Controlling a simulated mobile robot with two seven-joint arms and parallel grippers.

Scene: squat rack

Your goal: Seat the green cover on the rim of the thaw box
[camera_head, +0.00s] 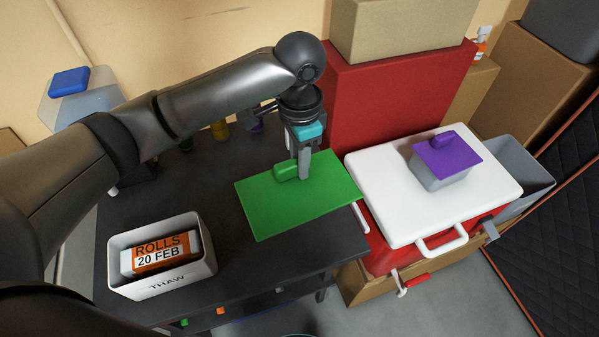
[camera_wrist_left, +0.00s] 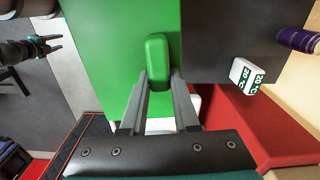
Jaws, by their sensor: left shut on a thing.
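The green cover (camera_head: 325,185) is a flat rectangular panel with a raised green handle (camera_wrist_left: 156,60). My left gripper (camera_head: 302,168) is shut on that handle and holds the cover level, to the right of the thaw box and over the right part of the dark table. The thaw box (camera_head: 170,287) is white, open-topped and marked THAW; it stands at the table's front left. An orange and white pack labelled ROLLS 20 FEB (camera_head: 160,252) sits inside it. My right gripper (camera_wrist_left: 48,45) shows small at the left of the left wrist view, its fingers apart.
A red cooler with a white lid (camera_head: 385,200) stands right of the table, carrying a grey box with a purple cover (camera_head: 448,152). A red block (camera_head: 395,100) is behind. A white 20 °C block (camera_wrist_left: 246,76) lies on the table. Bare table (camera_head: 225,285) shows beside the thaw box.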

